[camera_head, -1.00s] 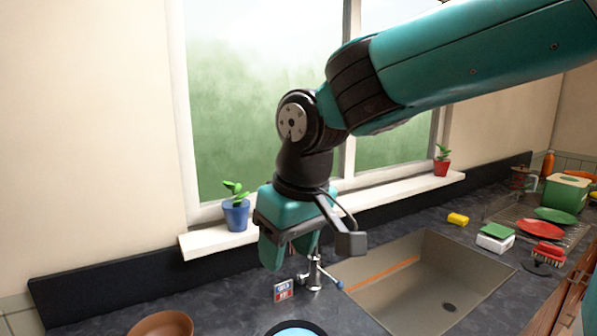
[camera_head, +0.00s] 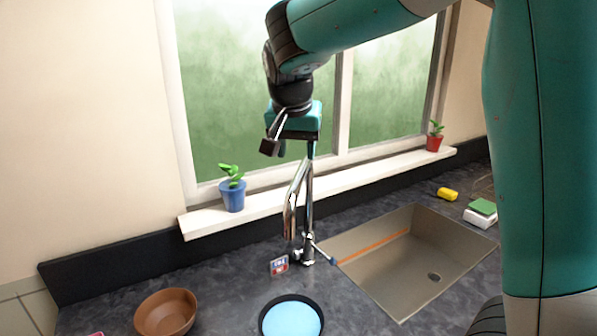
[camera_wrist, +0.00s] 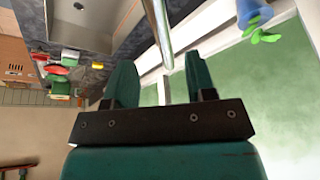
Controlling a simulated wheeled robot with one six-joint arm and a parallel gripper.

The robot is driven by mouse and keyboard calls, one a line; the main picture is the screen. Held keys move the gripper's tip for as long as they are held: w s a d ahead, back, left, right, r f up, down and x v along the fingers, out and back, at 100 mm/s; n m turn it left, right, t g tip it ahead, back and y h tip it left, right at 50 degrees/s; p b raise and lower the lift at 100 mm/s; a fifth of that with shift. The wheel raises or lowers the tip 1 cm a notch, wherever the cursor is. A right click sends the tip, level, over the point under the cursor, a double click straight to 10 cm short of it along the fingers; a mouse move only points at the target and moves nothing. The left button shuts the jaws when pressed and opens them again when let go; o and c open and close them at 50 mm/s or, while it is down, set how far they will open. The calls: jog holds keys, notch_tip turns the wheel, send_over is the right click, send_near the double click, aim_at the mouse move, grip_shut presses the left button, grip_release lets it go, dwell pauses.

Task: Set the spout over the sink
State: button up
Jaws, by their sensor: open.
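The chrome faucet spout (camera_head: 291,212) rises from the counter at the sink's left corner. Its outlet hangs down on the left, above the counter beside the sink (camera_head: 372,282). My gripper (camera_head: 297,152) is above the spout's top, pointing down, with its fingers apart. In the wrist view, the chrome tube (camera_wrist: 158,32) lies in line with the gap between the open fingers (camera_wrist: 162,72). Whether it touches a finger, I cannot tell. The faucet's lever (camera_head: 324,254) with a blue tip sticks out toward the sink.
A blue plant pot (camera_head: 233,196) stands on the sill (camera_head: 345,187). My own arm covers the right side.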

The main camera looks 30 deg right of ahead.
aim_at(299, 174)
jog(key=p+x, duration=0.1)
jog(key=x, duration=0.6)
jog(key=shift+w+f+p, duration=0.1)
jog(key=shift+f+p, duration=0.1)
jog(key=shift+p, duration=0.1)
grip_shut()
